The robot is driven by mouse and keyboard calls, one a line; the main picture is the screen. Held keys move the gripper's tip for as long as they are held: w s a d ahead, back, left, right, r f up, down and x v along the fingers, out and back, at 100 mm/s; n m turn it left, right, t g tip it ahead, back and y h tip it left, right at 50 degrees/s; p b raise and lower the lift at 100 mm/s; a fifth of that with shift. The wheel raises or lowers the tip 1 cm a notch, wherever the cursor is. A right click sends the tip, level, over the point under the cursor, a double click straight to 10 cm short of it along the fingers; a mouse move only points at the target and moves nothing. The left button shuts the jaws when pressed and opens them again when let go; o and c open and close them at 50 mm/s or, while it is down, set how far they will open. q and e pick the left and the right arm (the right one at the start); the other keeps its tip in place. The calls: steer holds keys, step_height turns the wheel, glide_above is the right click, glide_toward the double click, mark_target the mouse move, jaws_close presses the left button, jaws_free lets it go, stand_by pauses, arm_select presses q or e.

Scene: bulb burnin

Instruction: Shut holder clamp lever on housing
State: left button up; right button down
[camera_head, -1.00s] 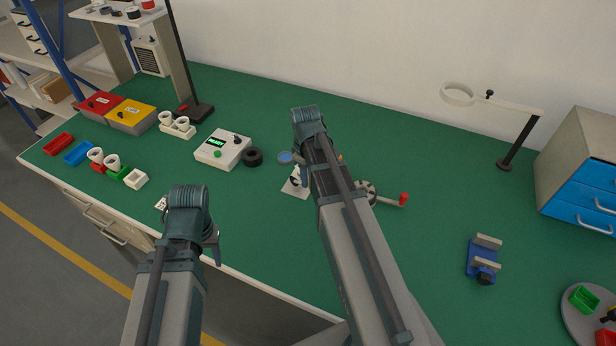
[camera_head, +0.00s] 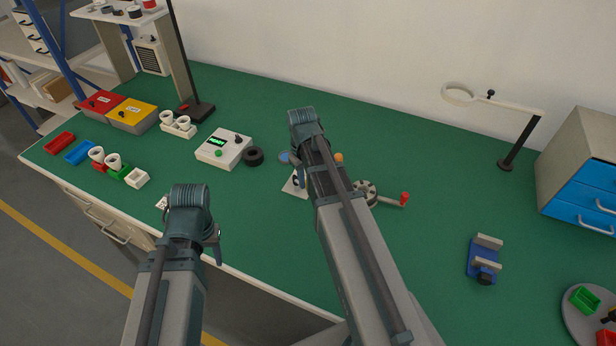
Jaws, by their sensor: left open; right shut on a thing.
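The holder has a pale base plate (camera_head: 291,189) on the bench, just left of my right arm. My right arm covers most of it, so its clamp lever and any housing in it cannot be made out. My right gripper (camera_head: 298,182) points down at the holder. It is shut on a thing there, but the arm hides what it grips. My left gripper (camera_head: 217,250) is open and empty near the bench's front edge, apart from the holder.
A control box (camera_head: 222,149) with a lit display and a black ring (camera_head: 253,156) stand left of the holder. A grey disc with a red-knobbed crank (camera_head: 404,199) is close on the right. A blue vise (camera_head: 482,262) stands further right. The green bench (camera_head: 400,285) between is clear.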

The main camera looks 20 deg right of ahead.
steer(key=m, duration=0.1)
steer(key=a+m, duration=0.1)
steer(key=m, duration=0.2)
steer(key=shift+s+a+m, duration=0.15)
steer(key=shift+a+m, duration=0.15)
steer(key=shift+a, duration=0.05)
steer(key=shift+a+m, duration=0.35)
steer(key=shift+m, duration=0.55)
steer(key=shift+a+m, duration=0.3)
steer(key=shift+m, duration=0.6)
steer(key=c, duration=0.7)
jaws_free()
steer(key=shift+r, duration=0.15)
steer(key=r+p, duration=1.3)
steer(key=shift+w+a+r+p, duration=0.3)
steer(key=shift+w+a+p, duration=0.05)
steer(key=shift+p, duration=0.05)
steer(key=shift+f, duration=0.1)
